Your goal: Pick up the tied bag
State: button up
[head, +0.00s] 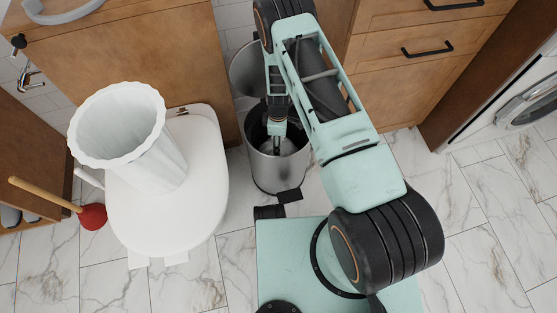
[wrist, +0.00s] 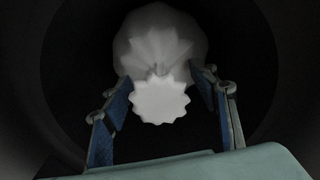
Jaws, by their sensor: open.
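The tied bag (wrist: 160,55) shows in the wrist view as a pale, gathered shape with a scalloped, ruffled top, inside a dark round space. My gripper (wrist: 163,98) is open, with one blue-padded finger on each side of the ruffled top. I cannot tell whether the fingers touch it. In the head view my arm reaches down into a metal pedal bin (head: 277,170) with its lid (head: 248,68) up. A little of the pale bag (head: 268,147) shows inside the bin; my arm and the bin's rim hide the rest.
A white toilet (head: 200,205) stands left of the bin, with a tall fluted white container (head: 140,150) on it. A plunger (head: 92,215) is at the left. Wooden cabinets (head: 140,60) stand behind. Tiled floor (head: 480,215) at the right is clear.

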jog(key=shift+c, duration=0.2)
grip_shut()
jog(key=shift+w+r, duration=0.1)
jog(key=shift+r, duration=0.05)
dwell(0.3)
